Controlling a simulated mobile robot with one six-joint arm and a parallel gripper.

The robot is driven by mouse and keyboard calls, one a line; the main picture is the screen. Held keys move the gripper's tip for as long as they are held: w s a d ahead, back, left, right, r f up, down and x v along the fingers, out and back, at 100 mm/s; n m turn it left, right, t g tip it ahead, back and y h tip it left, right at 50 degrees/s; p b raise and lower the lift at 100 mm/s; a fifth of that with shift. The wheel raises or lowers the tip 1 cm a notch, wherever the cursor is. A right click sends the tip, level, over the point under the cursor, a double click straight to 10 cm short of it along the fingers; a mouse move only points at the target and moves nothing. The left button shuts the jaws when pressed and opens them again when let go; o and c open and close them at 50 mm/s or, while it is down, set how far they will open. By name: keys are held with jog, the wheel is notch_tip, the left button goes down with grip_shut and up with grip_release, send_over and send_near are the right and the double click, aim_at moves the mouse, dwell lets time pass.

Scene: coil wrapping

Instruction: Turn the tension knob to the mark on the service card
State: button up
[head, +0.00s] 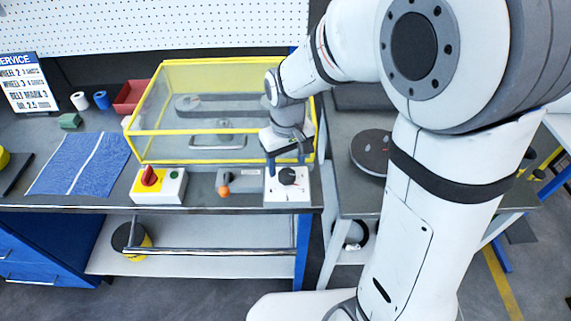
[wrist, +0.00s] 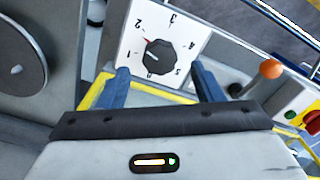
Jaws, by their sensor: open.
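The tension knob (wrist: 159,60) is black and faceted, on a white dial plate (wrist: 185,28) numbered around it. Its red pointer mark points at about 2. In the head view the knob (head: 288,176) sits at the bench's front edge. My gripper (wrist: 160,73) is open. Its two blue-grey fingers show on either side of the knob's near side in the wrist view, apart from it. In the head view my gripper (head: 286,158) hangs just above and behind the knob. The service card (head: 22,85) stands at the far left; its small text seems to read "belt mark 3".
A yellow-framed guard (head: 150,130) stands behind the dial. Left of the dial are a lever with an orange ball (head: 223,191) and a box with a red switch (head: 149,175). A blue cloth (head: 80,165) lies further left. A grey disc (head: 371,152) lies right.

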aim_at(287, 173)
jog(key=shift+f, duration=1.85)
jog(key=c, duration=1)
